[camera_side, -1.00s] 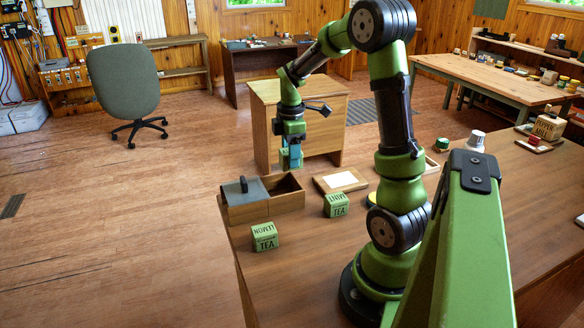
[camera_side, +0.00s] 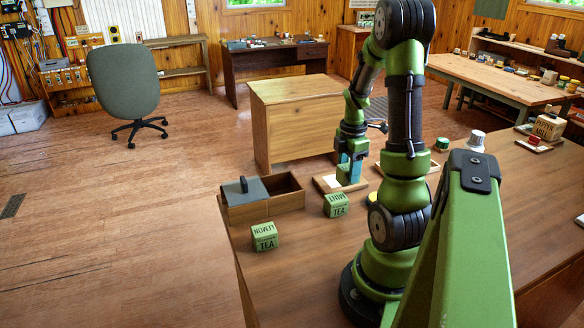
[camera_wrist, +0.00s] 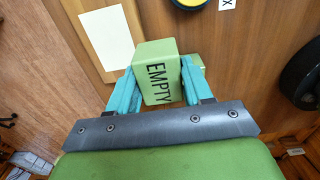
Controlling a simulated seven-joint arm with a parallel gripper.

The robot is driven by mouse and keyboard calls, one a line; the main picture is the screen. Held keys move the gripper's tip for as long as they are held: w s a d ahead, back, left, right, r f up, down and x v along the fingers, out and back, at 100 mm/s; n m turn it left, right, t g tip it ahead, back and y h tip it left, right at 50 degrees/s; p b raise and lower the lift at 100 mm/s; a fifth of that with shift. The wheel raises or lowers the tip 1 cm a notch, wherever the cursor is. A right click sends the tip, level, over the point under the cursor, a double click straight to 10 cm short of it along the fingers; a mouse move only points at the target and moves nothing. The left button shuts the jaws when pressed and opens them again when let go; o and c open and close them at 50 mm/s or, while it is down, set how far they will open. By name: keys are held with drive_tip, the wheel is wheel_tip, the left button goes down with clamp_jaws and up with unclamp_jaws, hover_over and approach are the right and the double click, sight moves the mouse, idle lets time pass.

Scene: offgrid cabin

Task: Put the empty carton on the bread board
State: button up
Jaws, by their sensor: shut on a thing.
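My gripper (camera_side: 349,178) is shut on a green carton marked EMPTY (camera_wrist: 157,75); in the wrist view the carton sits between its two teal fingers (camera_wrist: 156,92). The white panel (camera_wrist: 106,38) is just left of the carton in the wrist view. I cannot tell whether the carton touches the board.
Two green tea cartons, one marked MINT (camera_side: 337,205) and one marked LEMON (camera_side: 264,237), stand on the table nearby. A wooden box (camera_side: 285,200) with a grey lid section is to the left. A yellow round thing (camera_wrist: 186,3) lies past the carton.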

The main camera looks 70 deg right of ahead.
drive_tip(key=w+d, duration=0.1)
drive_tip(key=d, duration=0.1)
drive_tip(key=w+d, duration=0.1)
drive_tip(key=d, duration=0.1)
drive_tip(key=w+d, duration=0.1)
drive_tip(key=d, duration=0.1)
drive_tip(key=shift+w+d+f, duration=0.2)
drive_tip(key=shift+d+f, duration=0.1)
drive_tip(key=shift+f, duration=1.8)
drive_tip(key=shift+f, duration=0.1)
drive_tip(key=o, duration=1)
